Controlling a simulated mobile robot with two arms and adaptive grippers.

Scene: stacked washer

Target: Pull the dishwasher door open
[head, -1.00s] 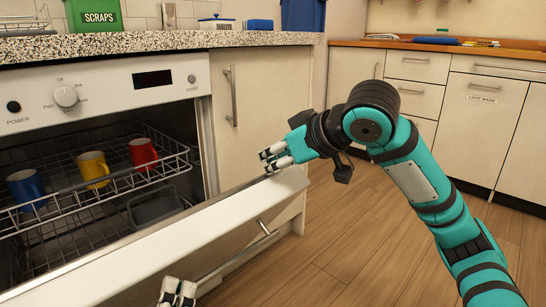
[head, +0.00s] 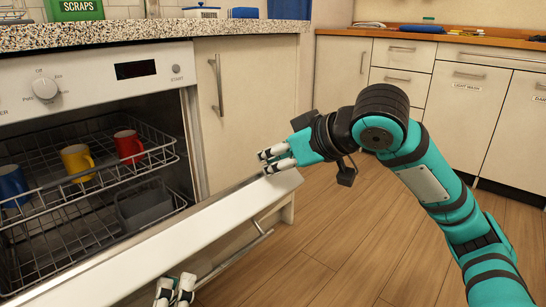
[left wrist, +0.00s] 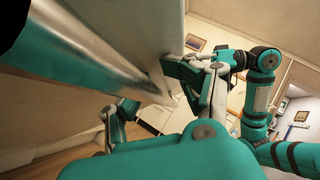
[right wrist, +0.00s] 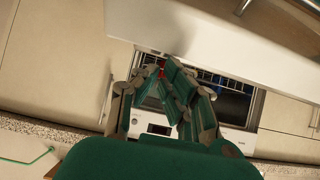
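The white dishwasher door (head: 150,248) is partly open, tilted outward from the dishwasher (head: 85,85). Its handle bar (head: 235,255) runs along the outer face. My right gripper (head: 268,160) is at the inner side of the door's right upper corner, its fingers a little apart with nothing between them. In the right wrist view its fingers (right wrist: 165,75) lie before the opening, beside the door (right wrist: 210,40). My left gripper (head: 175,285) is at the outer face, low in the head view. In the left wrist view its fingers (left wrist: 155,95) are apart, close beside the door (left wrist: 100,55).
The upper rack (head: 95,165) inside holds a blue mug (head: 12,185), a yellow mug (head: 77,162) and a red mug (head: 128,146). A cabinet (head: 250,110) adjoins on the right. Wooden floor (head: 345,250) is clear right of the door.

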